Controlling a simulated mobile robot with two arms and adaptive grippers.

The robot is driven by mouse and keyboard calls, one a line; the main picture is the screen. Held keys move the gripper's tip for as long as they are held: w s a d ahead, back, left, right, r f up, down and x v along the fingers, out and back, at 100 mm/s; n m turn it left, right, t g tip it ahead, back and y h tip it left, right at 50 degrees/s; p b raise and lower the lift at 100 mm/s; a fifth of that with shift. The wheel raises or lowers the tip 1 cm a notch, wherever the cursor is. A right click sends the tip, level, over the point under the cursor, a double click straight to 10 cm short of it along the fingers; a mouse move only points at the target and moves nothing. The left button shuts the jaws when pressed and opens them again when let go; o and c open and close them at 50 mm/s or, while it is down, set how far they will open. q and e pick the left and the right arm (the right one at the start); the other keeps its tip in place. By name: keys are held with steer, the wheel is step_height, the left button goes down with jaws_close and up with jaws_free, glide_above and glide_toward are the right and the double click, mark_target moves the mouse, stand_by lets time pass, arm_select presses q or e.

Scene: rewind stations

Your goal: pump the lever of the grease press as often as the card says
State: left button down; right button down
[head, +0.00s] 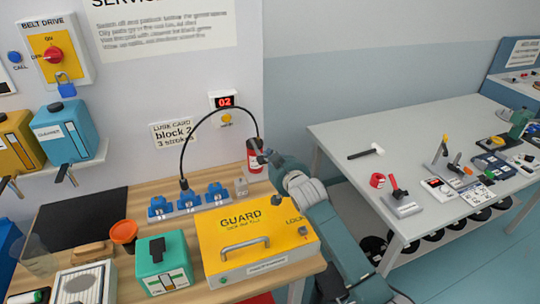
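The grease press (254,157), a red and dark cylinder, stands at the back right of the wooden bench. A black hose (207,116) arches from it to the middle one of three blue blocks (188,198). The lube card (173,134) on the wall reads "block 2, 3 strokes". A small counter (224,101) above shows a red "02". My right gripper (265,156) is at the press's upper right side, where the lever is hidden or too small to make out. Whether its fingers are closed cannot be seen. My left gripper is not in view.
A yellow guard box (257,239) with a handle stands in front of the press. A green box (164,265) and an orange cup (124,232) are left of it. A grey table (343,133) with tools stands at right, beyond my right arm.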

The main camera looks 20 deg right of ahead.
steer(key=shift+f, duration=0.5)
